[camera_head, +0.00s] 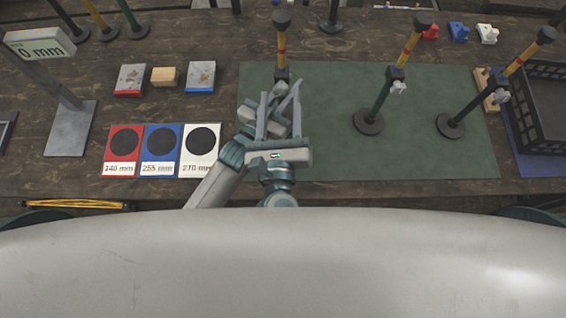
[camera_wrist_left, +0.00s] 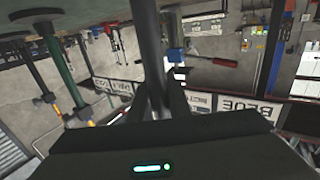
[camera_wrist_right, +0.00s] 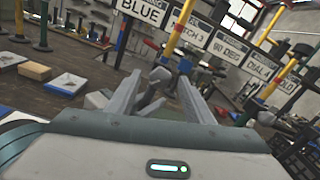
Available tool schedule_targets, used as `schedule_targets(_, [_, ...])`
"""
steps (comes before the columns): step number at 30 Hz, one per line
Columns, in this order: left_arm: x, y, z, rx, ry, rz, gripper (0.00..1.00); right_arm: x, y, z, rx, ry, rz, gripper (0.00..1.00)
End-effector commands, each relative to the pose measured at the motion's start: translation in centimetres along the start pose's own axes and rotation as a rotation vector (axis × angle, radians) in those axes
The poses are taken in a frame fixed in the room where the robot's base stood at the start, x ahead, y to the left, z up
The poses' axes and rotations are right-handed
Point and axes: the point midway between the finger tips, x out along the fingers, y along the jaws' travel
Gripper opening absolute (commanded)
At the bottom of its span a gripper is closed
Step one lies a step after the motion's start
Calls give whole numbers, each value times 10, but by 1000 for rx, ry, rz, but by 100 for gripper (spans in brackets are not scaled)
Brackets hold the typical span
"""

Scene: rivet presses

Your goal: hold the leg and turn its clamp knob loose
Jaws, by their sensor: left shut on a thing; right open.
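The leg (camera_head: 281,50) stands upright on the green mat, with a yellow upper tube, black cap and black clamp collar. Its pale clamp knob (camera_head: 279,88) faces me; it also shows in the right wrist view (camera_wrist_right: 159,75). My left gripper (camera_wrist_left: 160,100) is shut on the leg's dark lower tube (camera_wrist_left: 150,45); in the head view it is mostly hidden behind my right gripper. My right gripper (camera_head: 279,97) is open, its two fingers pointing at the knob, one on either side. Whether they touch it I cannot tell. The leg's base is hidden.
Red, blue and white length cards (camera_head: 160,165) and small blocks (camera_head: 165,77) lie left. A sign on a stand (camera_head: 70,130) is far left.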

Motion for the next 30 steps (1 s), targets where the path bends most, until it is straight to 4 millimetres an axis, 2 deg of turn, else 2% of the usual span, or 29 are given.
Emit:
schedule_targets(3, [0,-1,1,1,-1,-1,0,-22,0,-2,-2,5,2,48])
schedule_targets(19, [0,0,0,0,-1,0,0,-109,0,-1,-5,3,2,48])
schedule_targets(30, [0,0,0,0,-1,0,0,-122,21,-47,-477,-130,165,48])
